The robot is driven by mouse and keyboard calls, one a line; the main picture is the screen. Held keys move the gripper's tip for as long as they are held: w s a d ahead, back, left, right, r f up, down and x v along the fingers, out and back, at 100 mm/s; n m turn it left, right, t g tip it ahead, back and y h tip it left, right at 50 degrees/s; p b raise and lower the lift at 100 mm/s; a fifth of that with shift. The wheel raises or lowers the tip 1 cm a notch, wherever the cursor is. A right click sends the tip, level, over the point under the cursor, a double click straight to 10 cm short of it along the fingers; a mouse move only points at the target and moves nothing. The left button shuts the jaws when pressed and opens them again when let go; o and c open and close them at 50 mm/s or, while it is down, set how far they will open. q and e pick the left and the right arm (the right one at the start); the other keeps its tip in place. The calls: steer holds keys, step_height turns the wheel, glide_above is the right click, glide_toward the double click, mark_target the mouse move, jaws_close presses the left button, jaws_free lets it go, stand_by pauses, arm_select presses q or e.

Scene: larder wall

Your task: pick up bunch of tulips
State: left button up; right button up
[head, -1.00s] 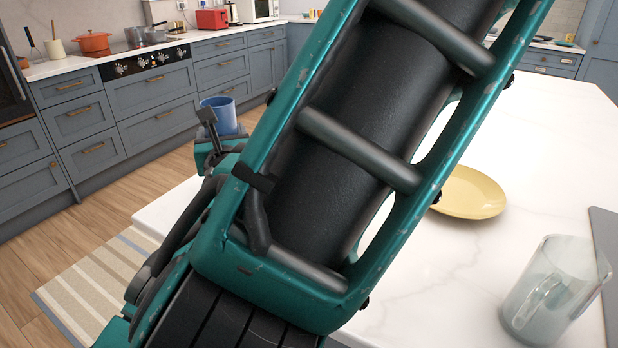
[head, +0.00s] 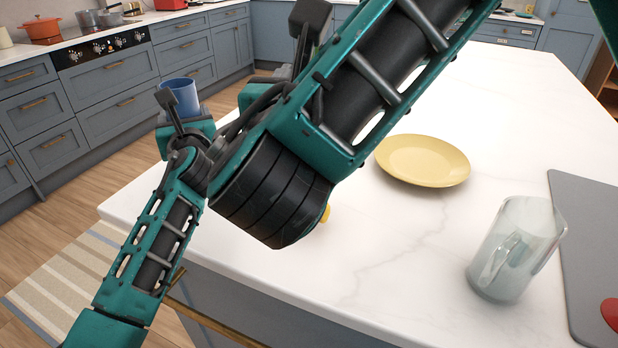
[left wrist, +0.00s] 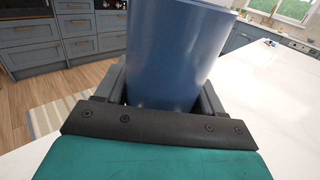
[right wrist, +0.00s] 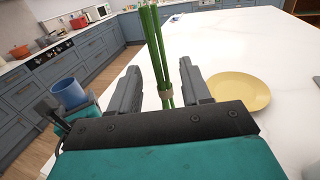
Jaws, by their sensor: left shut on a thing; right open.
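A bunch of green tulip stems (right wrist: 157,45), tied by a band low down, stands between the fingers of my right gripper (right wrist: 159,68) in the right wrist view. The fingers are open on either side of it, and the flower heads are out of that view. My left gripper (left wrist: 162,88) is shut on a blue cup (left wrist: 170,50) in the left wrist view. The cup (head: 179,97) also shows in the head view, held beyond the island's left edge. My arm covers much of the head view, and I cannot make out the tulips there.
On the white island top (head: 390,245) are a yellow plate (head: 423,160), a clear jug (head: 515,250) and a grey board (head: 595,240) with something red. A small yellow thing (head: 326,213) shows beside my arm. The island's middle is clear.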

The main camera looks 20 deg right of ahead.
steer(key=shift+x, duration=1.4)
steer(key=shift+c, duration=0.3)
jaws_close()
